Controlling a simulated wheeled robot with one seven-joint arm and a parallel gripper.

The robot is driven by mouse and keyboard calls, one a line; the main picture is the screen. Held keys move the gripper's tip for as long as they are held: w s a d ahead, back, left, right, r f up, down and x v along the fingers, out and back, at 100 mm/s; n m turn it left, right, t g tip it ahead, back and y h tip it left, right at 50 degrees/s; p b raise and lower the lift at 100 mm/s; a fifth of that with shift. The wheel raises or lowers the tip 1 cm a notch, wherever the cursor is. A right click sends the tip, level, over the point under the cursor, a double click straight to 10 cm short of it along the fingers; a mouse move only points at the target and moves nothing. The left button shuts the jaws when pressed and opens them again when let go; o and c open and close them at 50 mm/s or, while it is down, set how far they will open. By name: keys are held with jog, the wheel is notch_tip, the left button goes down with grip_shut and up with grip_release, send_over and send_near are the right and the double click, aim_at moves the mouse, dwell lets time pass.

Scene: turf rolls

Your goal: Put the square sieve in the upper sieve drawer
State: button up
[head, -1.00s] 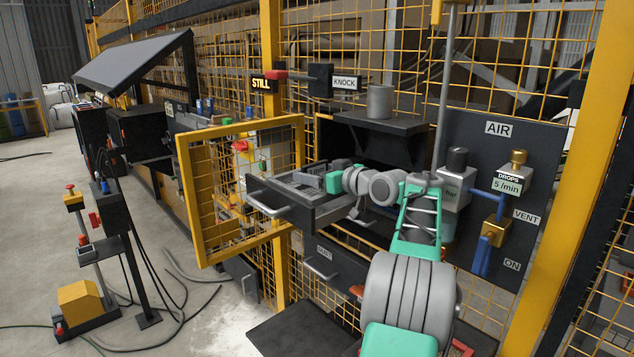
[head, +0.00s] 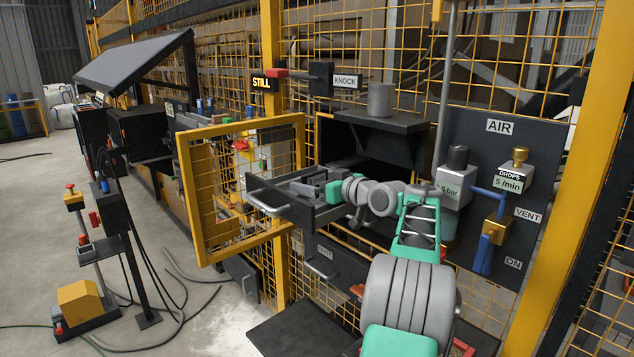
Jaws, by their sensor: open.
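The upper sieve drawer (head: 276,201) is dark grey and pulled out, with a pale bar handle on its front. My gripper (head: 307,188) is open, low over the inside of this drawer, reaching in from the right. Pale grey flat parts show in the drawer around my fingers. They may be the square sieve, but my gripper and wrist cover much of them, and I cannot tell its outline or whether it touches the fingers.
A lower drawer (head: 328,262) below is shut. An open yellow mesh door (head: 192,215) stands just left of the upper drawer. A dark shelf with a grey cylinder (head: 381,100) is above and behind. The AIR panel (head: 540,160) with valves stands to the right.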

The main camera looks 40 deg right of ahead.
jog(key=shift+s+d+f+p, duration=0.1)
jog(key=shift+s+f+p, duration=0.1)
jog(key=shift+p, duration=0.15)
jog(key=s, duration=0.2)
jog(key=s+r, duration=0.1)
jog(key=s, duration=0.1)
jog(key=s+b, duration=0.1)
jog(key=s, duration=0.2)
jog(key=shift+d+r, duration=0.1)
jog(key=shift+r, duration=0.15)
jog(key=shift+r, duration=0.1)
dwell(0.4)
